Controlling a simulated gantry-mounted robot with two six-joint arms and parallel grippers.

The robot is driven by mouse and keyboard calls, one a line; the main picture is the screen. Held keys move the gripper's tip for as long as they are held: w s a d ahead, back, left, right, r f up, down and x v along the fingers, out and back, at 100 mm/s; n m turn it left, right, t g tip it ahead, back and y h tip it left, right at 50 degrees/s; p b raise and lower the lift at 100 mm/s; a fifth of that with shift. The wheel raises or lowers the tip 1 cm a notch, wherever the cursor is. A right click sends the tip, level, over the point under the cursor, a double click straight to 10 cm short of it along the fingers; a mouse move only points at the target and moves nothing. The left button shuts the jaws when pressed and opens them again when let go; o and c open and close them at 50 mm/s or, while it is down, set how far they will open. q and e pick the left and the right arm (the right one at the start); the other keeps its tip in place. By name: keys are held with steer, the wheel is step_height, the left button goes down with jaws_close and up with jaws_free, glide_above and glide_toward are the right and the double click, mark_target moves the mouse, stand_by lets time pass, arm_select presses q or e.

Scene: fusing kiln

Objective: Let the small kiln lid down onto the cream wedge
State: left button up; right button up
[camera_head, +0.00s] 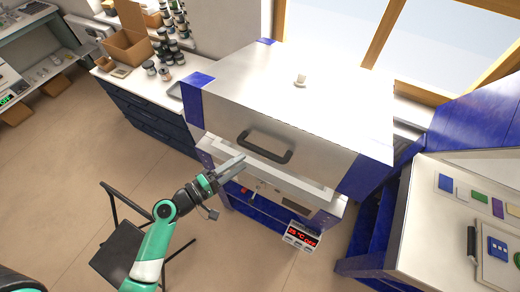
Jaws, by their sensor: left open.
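The kiln lid (290,90) is a large pale grey cover with blue corners, in the middle of the head view. A black bar handle (264,147) is on its front face, and a small cream plug (300,80) stands on its top. The lid appears slightly raised above the pale kiln rim (270,178) at the front. I cannot make out the cream wedge. My left gripper (231,164) is open and empty, in front of the kiln, below and left of the handle and apart from it. My right gripper is out of view.
A black chair (118,255) stands below my left arm. A controller with a red display (301,237) sits low at the kiln's front. A worktable (435,225) with coloured glass pieces is at right. A cabinet (155,125) with jars and a cardboard box (130,43) is at left.

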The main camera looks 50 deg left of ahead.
mark_target(260, 151)
arm_select(q)
steer(key=w, duration=0.8)
steer(key=shift+w+d+f+p, duration=0.15)
steer(key=shift+w+d+p, duration=0.05)
steer(key=shift+d+p, duration=0.1)
jaws_close()
